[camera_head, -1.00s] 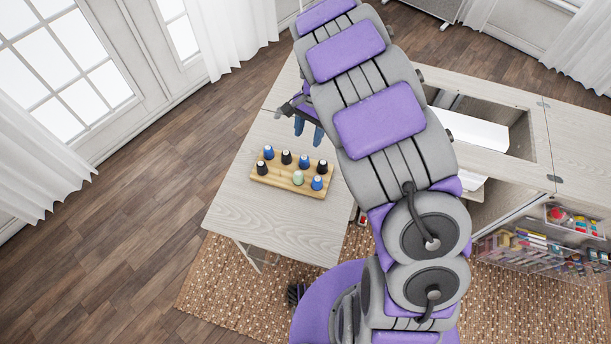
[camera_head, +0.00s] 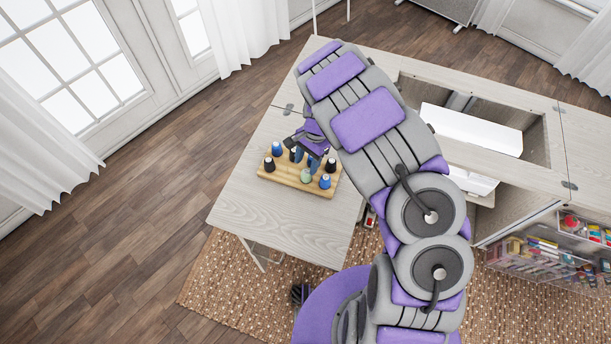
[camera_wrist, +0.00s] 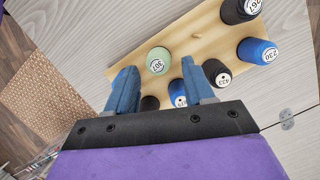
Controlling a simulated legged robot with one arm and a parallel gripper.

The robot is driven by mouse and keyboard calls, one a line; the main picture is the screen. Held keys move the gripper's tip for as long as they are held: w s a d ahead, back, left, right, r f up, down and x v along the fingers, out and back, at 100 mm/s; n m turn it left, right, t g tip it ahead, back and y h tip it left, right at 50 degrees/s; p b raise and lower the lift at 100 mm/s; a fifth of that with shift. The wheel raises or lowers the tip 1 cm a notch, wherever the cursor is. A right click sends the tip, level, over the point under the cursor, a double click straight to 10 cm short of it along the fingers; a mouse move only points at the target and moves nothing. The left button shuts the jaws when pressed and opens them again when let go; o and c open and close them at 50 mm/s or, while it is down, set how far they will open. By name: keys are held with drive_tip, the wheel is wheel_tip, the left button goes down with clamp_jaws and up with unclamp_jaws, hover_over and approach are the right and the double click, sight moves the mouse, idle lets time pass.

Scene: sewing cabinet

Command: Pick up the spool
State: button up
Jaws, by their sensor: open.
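Several spools stand on a wooden spool rack (camera_head: 262,174) on the table. In the wrist view there is a pale green spool marked 301 (camera_wrist: 158,61), a black one marked 261 (camera_wrist: 238,11), a blue one marked 230 (camera_wrist: 258,51) and a black one marked 423 (camera_wrist: 217,72). Another blue spool (camera_wrist: 178,93) and a black spool (camera_wrist: 150,103) are partly hidden by my gripper. My gripper (camera_wrist: 158,68) is open, its blue fingers over the rack. The green spool shows between the fingertips; I cannot tell whether they touch it. My gripper (camera_head: 306,166) covers part of the rack in the head view.
A bare peg (camera_wrist: 198,32) stands on the rack. The pale wood table (camera_head: 250,222) is clear in front of the rack. The cabinet's open compartment (camera_head: 475,128) and a clear bin of sewing supplies (camera_head: 545,258) lie to the right.

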sight(306, 172)
drive_tip(key=shift+s+d+f, duration=0.1)
drive_tip(key=shift+f, duration=0.6)
drive_tip(key=b+x, duration=0.1)
drive_tip(key=x, duration=0.3)
drive_tip(key=shift+d+f+b, duration=0.15)
drive_tip(key=shift+f+b, duration=0.15)
drive_tip(key=shift+f, duration=0.05)
drive_tip(key=shift+r, duration=0.1)
drive_tip(key=c, duration=0.8)
